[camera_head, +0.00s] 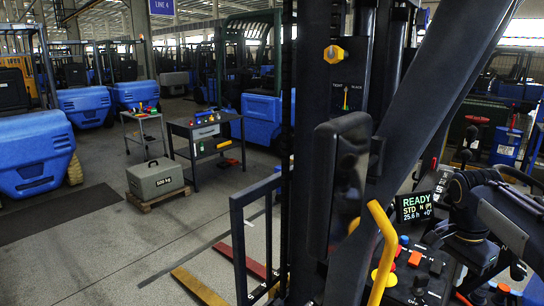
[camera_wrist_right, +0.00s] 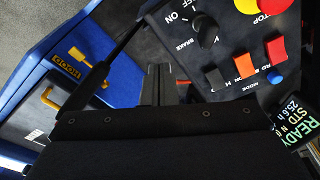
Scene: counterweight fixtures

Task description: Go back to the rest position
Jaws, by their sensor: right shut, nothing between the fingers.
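My right gripper (camera_head: 436,238) is at the lower right of the head view, just above the truck's control panel. In the right wrist view its two dark fingers (camera_wrist_right: 157,78) are together with nothing between them. The control panel (camera_wrist_right: 183,48) lies close beside the fingers there, with a black rotary knob, a black rocker, orange-red switches, a blue button and a red and yellow stop button. A small display (camera_head: 414,207) reads READY. My left gripper is not in view.
A dark mast (camera_head: 350,80) and a yellow grab rail (camera_head: 384,255) stand close to my right arm. A blue hood (camera_wrist_right: 88,55) with yellow latches is beside the fingers. A 500 kg weight (camera_head: 155,178) sits on a pallet across the open floor, near a tool cart (camera_head: 207,130).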

